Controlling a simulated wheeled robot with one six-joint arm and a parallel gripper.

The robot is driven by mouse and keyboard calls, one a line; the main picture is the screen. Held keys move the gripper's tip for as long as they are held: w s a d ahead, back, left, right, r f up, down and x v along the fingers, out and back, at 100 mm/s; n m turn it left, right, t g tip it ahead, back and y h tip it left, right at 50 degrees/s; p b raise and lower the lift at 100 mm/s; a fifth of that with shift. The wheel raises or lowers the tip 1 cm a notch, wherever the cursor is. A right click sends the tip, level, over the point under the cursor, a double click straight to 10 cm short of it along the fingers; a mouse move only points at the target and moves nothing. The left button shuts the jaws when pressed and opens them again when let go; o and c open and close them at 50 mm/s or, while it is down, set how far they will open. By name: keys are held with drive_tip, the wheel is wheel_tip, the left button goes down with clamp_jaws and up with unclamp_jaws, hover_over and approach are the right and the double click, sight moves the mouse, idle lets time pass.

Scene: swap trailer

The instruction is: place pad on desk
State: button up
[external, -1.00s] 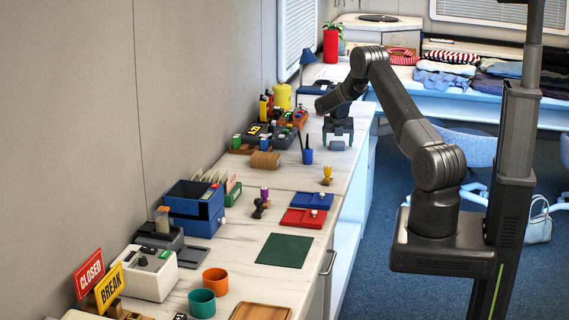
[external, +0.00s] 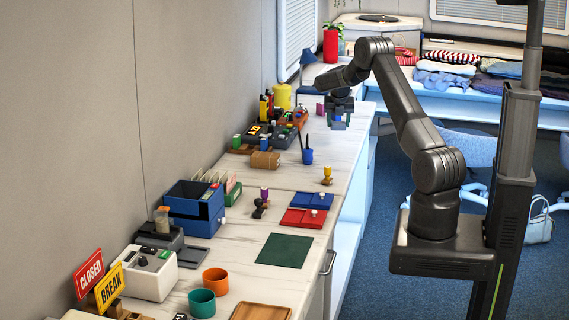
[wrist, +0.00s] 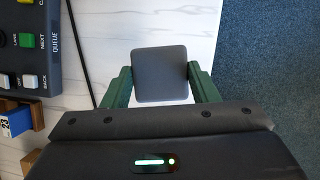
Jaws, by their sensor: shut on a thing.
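My gripper (external: 338,118) is over the far part of the white desk (external: 345,158), with its green fingers on both sides of a dark grey, square block (wrist: 160,75). This is probably the pad. In the wrist view the fingers (wrist: 160,88) are shut on its left and right sides. In the external view the block (external: 338,126) hangs low in the gripper, a little above the desk top, mostly covered by the fingers.
A control box (wrist: 28,40) with coloured buttons and a black cable lie left of the gripper. A blue pen cup (external: 307,157), a yellow stamp (external: 327,174), blue (external: 312,200) and red trays (external: 303,218) and a green mat (external: 285,249) stand nearer. The desk's right edge drops to blue carpet.

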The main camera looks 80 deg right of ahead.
drive_tip(key=shift+r, duration=1.6)
wheel_tip(320, 180, up, 5)
drive_tip(key=shift+f, duration=0.2)
drive_tip(key=w+a+n+t+b, duration=0.1)
drive_tip(key=w+a+n, duration=0.1)
drive_tip(key=w+a, duration=0.8)
drive_tip(key=w+a+n+y+b, duration=0.15)
drive_tip(key=w+a, duration=0.35)
drive_tip(key=a, duration=0.9)
drive_tip(key=w+a+n+t+h+b, duration=0.1)
drive_tip(key=w+a+n+b, duration=0.1)
drive_tip(key=w+a, duration=0.8)
drive_tip(key=a+r+n+y+b, duration=0.1)
drive_tip(key=a+n, duration=0.1)
drive_tip(key=a, duration=1.8)
drive_tip(key=n+t+y+b, duration=0.2)
drive_tip(key=n+y+b, duration=0.1)
drive_tip(key=n+b, duration=0.45)
hover_over(271, 285)
drive_tip(key=s, duration=0.2)
drive_tip(key=shift+n, duration=0.4)
drive_tip(key=f, duration=1.1)
drive_tip(key=shift+w+f, duration=0.15)
drive_tip(key=shift+w, duration=0.1)
wheel_tip(271, 285, down, 5)
drive_tip(key=shift+f+b, duration=0.2)
drive_tip(key=shift+b, duration=0.4)
drive_tip(key=shift+r, duration=0.1)
